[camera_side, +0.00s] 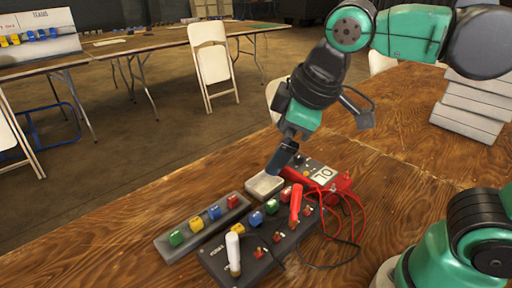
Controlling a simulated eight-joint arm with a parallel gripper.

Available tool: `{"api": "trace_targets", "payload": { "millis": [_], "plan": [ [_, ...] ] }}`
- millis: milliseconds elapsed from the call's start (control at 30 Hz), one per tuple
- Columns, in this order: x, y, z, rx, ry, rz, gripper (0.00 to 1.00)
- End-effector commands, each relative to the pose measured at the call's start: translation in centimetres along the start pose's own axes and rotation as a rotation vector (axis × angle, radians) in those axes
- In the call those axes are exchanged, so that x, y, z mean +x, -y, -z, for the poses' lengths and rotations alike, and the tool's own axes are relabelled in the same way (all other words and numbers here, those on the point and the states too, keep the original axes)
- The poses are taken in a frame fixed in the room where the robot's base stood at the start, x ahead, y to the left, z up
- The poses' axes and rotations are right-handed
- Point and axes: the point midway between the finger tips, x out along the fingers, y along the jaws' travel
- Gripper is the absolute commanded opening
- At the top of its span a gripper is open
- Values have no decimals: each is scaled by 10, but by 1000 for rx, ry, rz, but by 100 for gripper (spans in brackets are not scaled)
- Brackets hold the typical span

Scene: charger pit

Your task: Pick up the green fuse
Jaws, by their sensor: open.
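A green fuse (176,238) sits at the near left end of a grey tray (166,252), in a row with a yellow fuse (196,224), a blue fuse (214,212) and a red fuse (232,201). Another green piece (256,219) stands on the dark board (226,266) to the right, near blue and yellow pieces. My gripper (276,170) points down above a small pale tray (265,186), up and to the right of both green pieces and apart from them. It is open; no held object shows.
A white upright stick (233,252) and a red probe (296,203) rise from the dark board. A red meter (322,176) with red and black leads lies behind it. White boxes (474,105) are stacked at the right. The wooden table (120,240) is clear at the left.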

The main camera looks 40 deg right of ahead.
Motion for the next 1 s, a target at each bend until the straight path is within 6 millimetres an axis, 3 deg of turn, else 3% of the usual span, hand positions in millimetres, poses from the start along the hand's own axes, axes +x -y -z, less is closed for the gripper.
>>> {"api": "trace_targets", "payload": {
  "millis": [100,200,233,300,367,800,1000],
  "plan": [
    [39,-22,-23,322,-84,-27,100],
    [57,-32,-38,500,-139,-44,100],
    [60,-34,-41,536,-151,-47,97],
    [65,-36,-46,590,-170,-52,77],
    [67,-37,-47,611,-177,-54,61],
    [65,-37,-46,608,-176,-53,61],
    [44,-43,-38,607,-176,-53,61]
  ]
}}
